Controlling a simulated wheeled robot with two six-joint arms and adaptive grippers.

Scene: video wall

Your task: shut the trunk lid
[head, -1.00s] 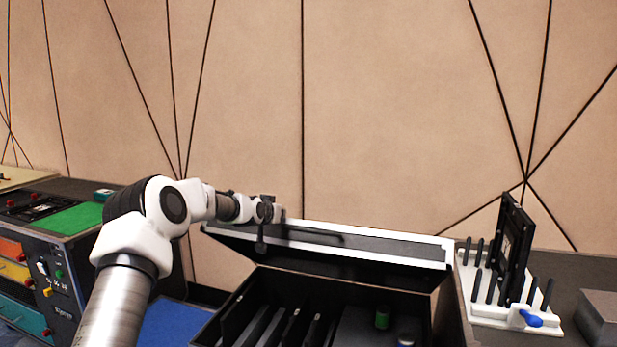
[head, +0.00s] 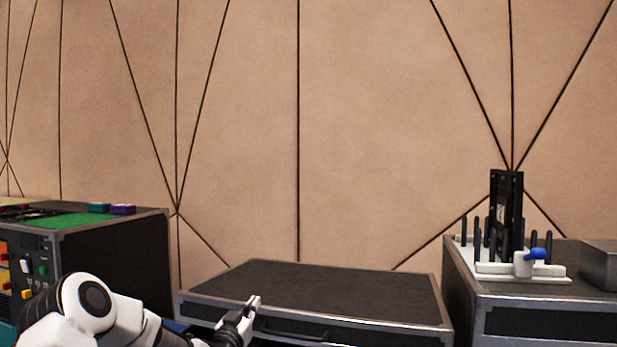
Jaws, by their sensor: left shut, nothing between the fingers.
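The trunk lid (head: 320,287) is a dark panel with silver metal edges. It lies flat and low in the middle of the head view, and the inside of the trunk is hidden beneath it. I cannot tell whether a thin gap is left at its front edge. A dark handle shows on the front side. My left gripper (head: 252,304) is shut and empty, in front of the lid's left front part. I cannot tell whether it touches the lid. My right gripper is not in view.
A dark cabinet with a green top (head: 85,219) and coloured buttons stands at the left. At the right, another dark case (head: 545,300) carries a white rack (head: 490,268) with black pegs, a black upright panel and a blue knob. A grey box (head: 600,262) sits beside the rack.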

